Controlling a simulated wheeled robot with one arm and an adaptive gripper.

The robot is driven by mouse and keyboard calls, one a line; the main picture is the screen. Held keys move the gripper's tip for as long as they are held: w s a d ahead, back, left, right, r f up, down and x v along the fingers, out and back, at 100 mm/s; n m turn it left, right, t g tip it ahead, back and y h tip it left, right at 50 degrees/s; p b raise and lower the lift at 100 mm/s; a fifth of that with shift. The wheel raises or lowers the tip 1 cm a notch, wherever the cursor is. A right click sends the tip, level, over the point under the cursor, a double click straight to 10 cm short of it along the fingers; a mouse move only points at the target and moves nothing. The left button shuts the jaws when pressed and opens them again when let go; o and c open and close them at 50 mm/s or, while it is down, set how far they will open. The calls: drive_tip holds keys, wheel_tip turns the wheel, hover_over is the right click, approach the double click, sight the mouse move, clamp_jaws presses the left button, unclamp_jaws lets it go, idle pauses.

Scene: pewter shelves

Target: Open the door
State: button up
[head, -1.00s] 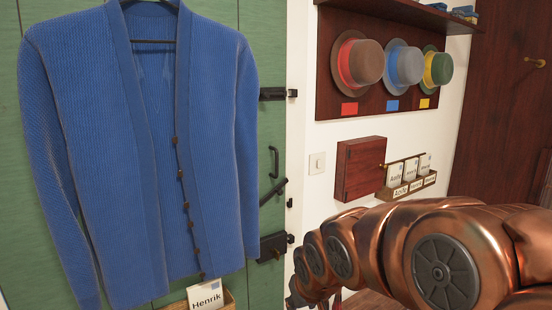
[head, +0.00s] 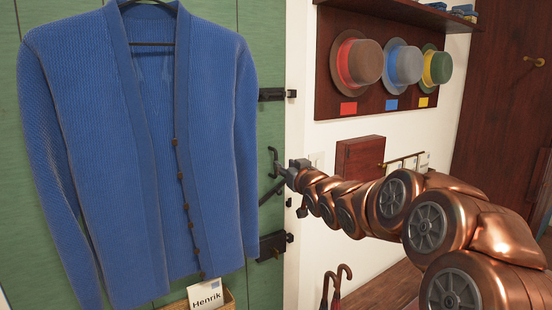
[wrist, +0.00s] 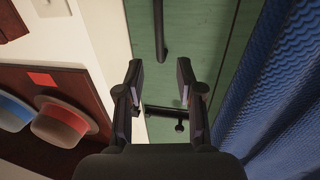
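The green door (head: 257,25) fills the left side of the head view, behind a hanging blue cardigan. A dark bolt (head: 272,95) is higher up and a dark latch (head: 270,246) lower down. My gripper (head: 287,172) is close to the handle at the door's right edge. The wrist view looks upside down. There my gripper (wrist: 160,82) is open and empty, with the handle (wrist: 160,32) beyond its fingers and a horizontal bolt (wrist: 163,111) between them.
The blue cardigan (head: 95,130) hangs in front of the door, left of the handle. A hat rack (head: 327,75) with three hats and a small red-brown cabinet (head: 357,160) are on the white wall at right. Umbrellas (head: 335,285) stand below my arm.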

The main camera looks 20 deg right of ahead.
drive_tip(key=p, duration=0.3)
hover_over(276, 177)
drive_tip(key=shift+w+d+r, duration=0.1)
drive_tip(key=shift+w+r, duration=0.05)
drive_tip(key=shift+w, duration=0.15)
idle(0.3)
clamp_jaws()
idle(0.6)
